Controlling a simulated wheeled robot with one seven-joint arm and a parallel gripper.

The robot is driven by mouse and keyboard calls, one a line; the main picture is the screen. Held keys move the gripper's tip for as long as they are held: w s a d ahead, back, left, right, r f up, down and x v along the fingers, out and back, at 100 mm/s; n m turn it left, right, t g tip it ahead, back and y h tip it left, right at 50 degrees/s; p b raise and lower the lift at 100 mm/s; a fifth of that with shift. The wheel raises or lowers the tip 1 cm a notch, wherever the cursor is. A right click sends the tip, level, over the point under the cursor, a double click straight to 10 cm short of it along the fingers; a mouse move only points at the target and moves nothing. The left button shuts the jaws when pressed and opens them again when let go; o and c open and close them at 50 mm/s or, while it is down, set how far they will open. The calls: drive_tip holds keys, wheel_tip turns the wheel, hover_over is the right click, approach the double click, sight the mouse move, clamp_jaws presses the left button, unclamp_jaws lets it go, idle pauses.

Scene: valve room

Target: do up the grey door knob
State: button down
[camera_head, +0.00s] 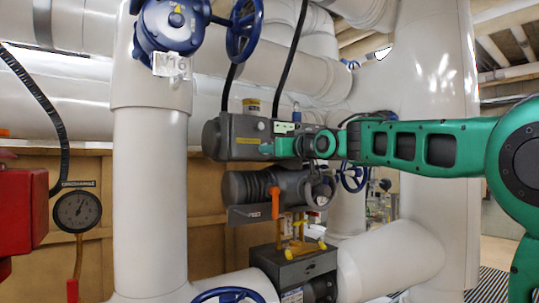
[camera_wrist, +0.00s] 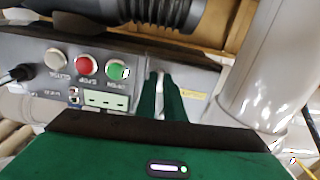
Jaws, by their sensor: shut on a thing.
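The grey door knob (camera_wrist: 160,83) shows as a small pale strip between my two green fingers in the wrist view. My gripper (camera_wrist: 161,76) is shut on it, and the fingers hide most of it. The knob sits on the grey control box (camera_wrist: 205,76), to the right of its buttons. In the head view my gripper (camera_head: 268,149) reaches from the right to the front of the grey box (camera_head: 225,138). The knob cannot be made out there, and its turn angle cannot be read.
Grey, red (camera_wrist: 86,66) and green (camera_wrist: 117,69) buttons sit left of my fingers in the wrist view. A black ribbed actuator with an orange lever (camera_head: 275,203) lies below the box. A thick white pipe (camera_head: 150,200) stands left; a blue handwheel (camera_head: 244,30) is above.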

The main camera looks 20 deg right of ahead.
drive_tip(key=shift+d+f+m, duration=0.1)
drive_tip(key=shift+d+m, duration=0.05)
drive_tip(key=shift+m, duration=0.25)
drive_tip(key=c, duration=1.9)
unclamp_jaws()
drive_tip(key=shift+o, duration=0.2)
drive_tip(key=v, duration=1)
drive_tip(key=shift+s, duration=0.25)
drive_tip(key=shift+d, duration=0.15)
